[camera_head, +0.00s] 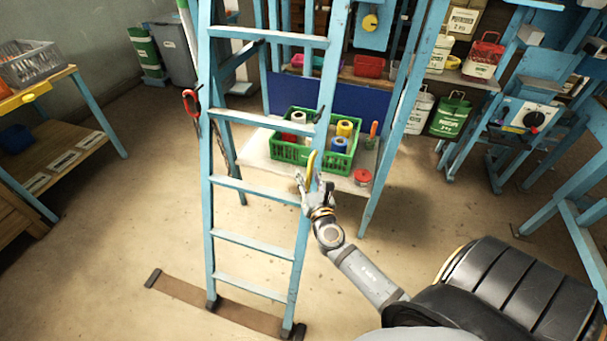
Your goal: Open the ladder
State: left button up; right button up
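The light-blue ladder (255,183) stands upright in the middle of the head view, with its feet at a brown strip on the floor. A red hook-like piece (190,102) is at its left rail. My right gripper (312,182) is at the ladder's right rail, between the middle rungs. A yellow curved piece (311,165) shows at its fingertips. The fingers overlap the rail in the picture, and I cannot tell whether they grip it. Blue struts show behind the ladder, partly hidden by it. My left gripper is out of view.
A green crate (283,153) with colored rolls sits on a low shelf behind the ladder. A wooden-topped blue table (75,85) stands at left, and blue workbenches at right. A brown strip (180,289) lies at the ladder's foot. The floor at left is clear.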

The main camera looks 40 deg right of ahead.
grip_shut()
dwell(0.5)
